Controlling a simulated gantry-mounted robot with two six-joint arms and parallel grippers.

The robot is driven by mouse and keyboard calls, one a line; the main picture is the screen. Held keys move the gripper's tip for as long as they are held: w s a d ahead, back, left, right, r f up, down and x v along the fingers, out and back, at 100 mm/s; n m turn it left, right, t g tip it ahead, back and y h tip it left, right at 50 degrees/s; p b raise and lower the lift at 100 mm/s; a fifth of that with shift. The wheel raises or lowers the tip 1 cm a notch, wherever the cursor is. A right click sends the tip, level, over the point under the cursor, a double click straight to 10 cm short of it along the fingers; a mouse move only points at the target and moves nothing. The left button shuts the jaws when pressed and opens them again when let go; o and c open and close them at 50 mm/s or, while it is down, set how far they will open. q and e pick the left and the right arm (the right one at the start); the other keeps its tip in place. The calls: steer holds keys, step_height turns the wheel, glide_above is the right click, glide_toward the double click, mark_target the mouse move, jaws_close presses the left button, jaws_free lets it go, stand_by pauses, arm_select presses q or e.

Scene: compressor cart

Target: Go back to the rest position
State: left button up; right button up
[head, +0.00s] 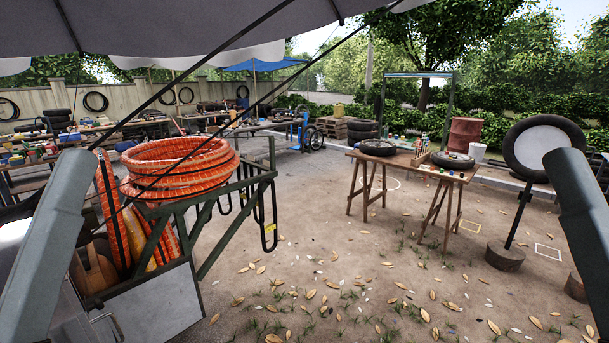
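Neither of my grippers shows in the head view. A grey-green bar enters at the left edge and another at the right edge; they look like my own arm links, and no fingers show on them. The compressor cart (153,302) stands at lower left with a dark green metal frame. A coil of orange hose (180,160) lies on top of the cart, and more orange hose hangs down at its left side. The lower left part of the cart is cut off by the picture edge and the left bar.
A wooden trestle table (408,164) with tyres and small bottles stands at right centre. A tyre on a post (545,146) stands right of it. A rusty barrel (465,133) and cluttered workbenches (130,126) are behind. The leaf-strewn ground (345,265) in the middle is open. A canopy hangs overhead.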

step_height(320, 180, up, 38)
steer(key=p, duration=3.7)
